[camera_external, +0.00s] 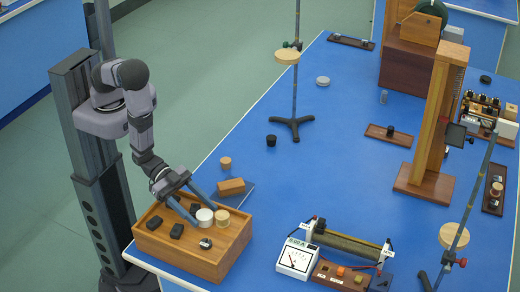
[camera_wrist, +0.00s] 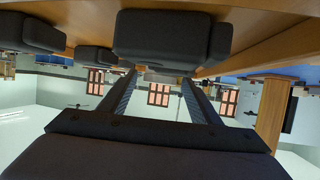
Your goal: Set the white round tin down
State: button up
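The white round tin (camera_external: 205,216) is between the fingertips of my gripper (camera_external: 204,214) in the outside view, at the wooden box. The two long fingers reach down from the wrist, one on each side of the tin, and appear closed on it. In the wrist view my gripper (camera_wrist: 158,75) has its fingers converging on a pale piece between the tips, mostly hidden behind a dark block (camera_wrist: 170,35). I cannot tell whether the tin touches the box.
The wooden box (camera_external: 204,262) holds several black blocks (camera_external: 154,222) and a tan round piece (camera_external: 222,218) close beside the tin. A wooden block (camera_external: 231,186) and a cork-coloured cylinder (camera_external: 226,163) stand behind it. The blue bench (camera_external: 270,215) has free room to the right.

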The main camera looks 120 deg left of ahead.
aim_at(199, 212)
jog(key=c, duration=1)
jog(key=shift+o, duration=0.2)
jog(key=shift+r, duration=0.2)
notch_tip(199, 212, up, 10)
jog(key=b, duration=0.1)
jog(key=shift+f, duration=0.2)
